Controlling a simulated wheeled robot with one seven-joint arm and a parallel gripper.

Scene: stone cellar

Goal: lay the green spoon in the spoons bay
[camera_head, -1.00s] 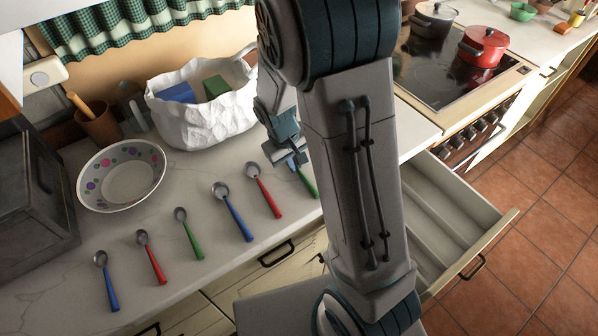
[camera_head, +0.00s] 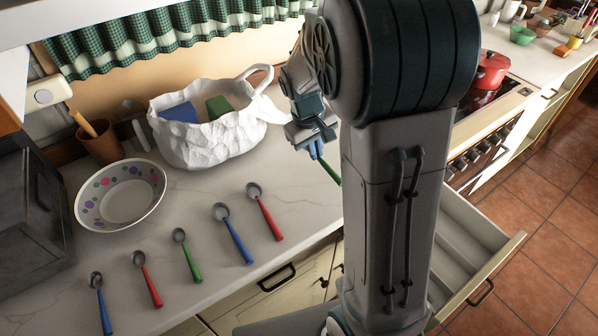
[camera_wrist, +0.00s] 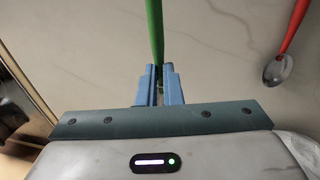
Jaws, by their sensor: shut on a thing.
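My gripper (camera_head: 316,152) is shut on a green spoon (camera_head: 330,174) and holds it near the counter's front edge, partly hidden behind my arm. In the wrist view the blue fingers (camera_wrist: 159,88) close on the spoon's green handle (camera_wrist: 155,30), which points away from them. Its bowl is not clearly visible. The open drawer (camera_head: 505,250) at the right has long compartments (camera_head: 462,243); my arm hides part of it. I cannot tell which compartment is the spoons bay.
Several spoons lie in a row on the counter (camera_head: 200,296), including another green one (camera_head: 188,257) and a red one (camera_head: 265,212). A white bag-like basket (camera_head: 208,139), a spotted bowl (camera_head: 120,196) and a brown cup (camera_head: 100,144) stand behind. A stove with a red pot (camera_head: 489,71) is at the right.

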